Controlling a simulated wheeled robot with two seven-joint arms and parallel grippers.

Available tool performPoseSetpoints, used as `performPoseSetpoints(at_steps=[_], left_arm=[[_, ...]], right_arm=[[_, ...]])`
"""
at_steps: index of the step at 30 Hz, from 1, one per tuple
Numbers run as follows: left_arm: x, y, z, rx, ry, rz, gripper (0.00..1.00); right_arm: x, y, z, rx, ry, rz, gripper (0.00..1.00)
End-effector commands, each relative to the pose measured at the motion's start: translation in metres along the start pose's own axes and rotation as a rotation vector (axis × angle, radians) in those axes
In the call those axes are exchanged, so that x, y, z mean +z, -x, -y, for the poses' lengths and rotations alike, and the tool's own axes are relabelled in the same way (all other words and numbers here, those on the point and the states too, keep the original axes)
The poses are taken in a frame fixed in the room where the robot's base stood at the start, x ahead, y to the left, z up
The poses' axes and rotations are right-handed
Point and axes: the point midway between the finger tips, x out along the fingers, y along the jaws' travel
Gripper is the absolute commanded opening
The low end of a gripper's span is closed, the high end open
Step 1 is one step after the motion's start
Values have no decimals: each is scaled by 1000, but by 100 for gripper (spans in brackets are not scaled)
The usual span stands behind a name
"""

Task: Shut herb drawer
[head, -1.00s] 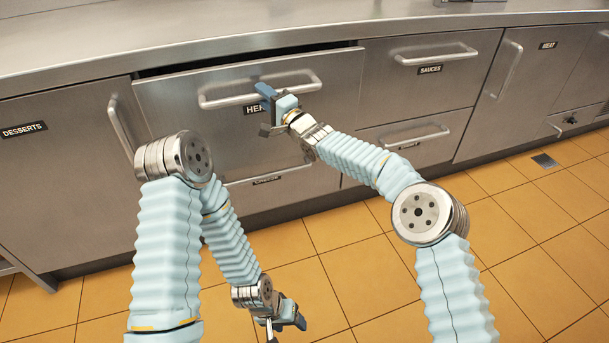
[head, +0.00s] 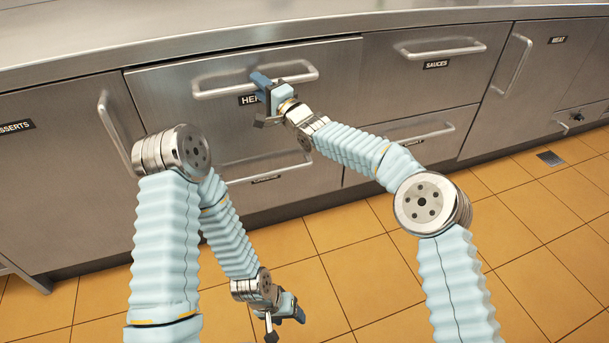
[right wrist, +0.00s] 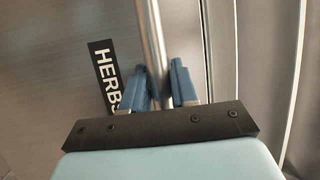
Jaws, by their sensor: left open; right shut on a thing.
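The herb drawer (head: 160,97) is a steel front with a bar handle (head: 220,88) and a dark label, read as HERBS in the right wrist view (right wrist: 106,75). My left gripper (head: 285,310) hangs low over the floor, open and away from the drawer.
The sauces drawer (head: 400,68) is to the right and a desserts door (head: 60,150) to the left, both shut. A lower drawer (head: 295,180) sits beneath. The steel counter (head: 250,22) runs above. The tiled floor (head: 370,260) in front is clear.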

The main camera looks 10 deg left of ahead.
Motion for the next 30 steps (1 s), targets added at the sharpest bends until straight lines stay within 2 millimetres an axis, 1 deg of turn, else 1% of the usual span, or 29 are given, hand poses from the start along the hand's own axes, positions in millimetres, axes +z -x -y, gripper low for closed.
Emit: performPoseSetpoints(at_steps=[3,13,18,26,27,30], left_arm=[[0,-3,1,0,0,0,60],[0,-2,1,0,0,0,60],[0,10,-4,0,0,0,60],[0,26,-10,0,0,0,60],[0,22,-8,0,0,0,60],[0,22,-8,0,0,0,60]], right_arm=[[1,1,0,1,1,-1,0],[1,0,0,1,0,-2,0],[-1,-8,2,-1,-2,0,0],[-7,-22,0,-2,-1,0,0],[-7,-21,-3,-3,-2,1,34],[-7,-21,-3,-3,-1,1,48]])
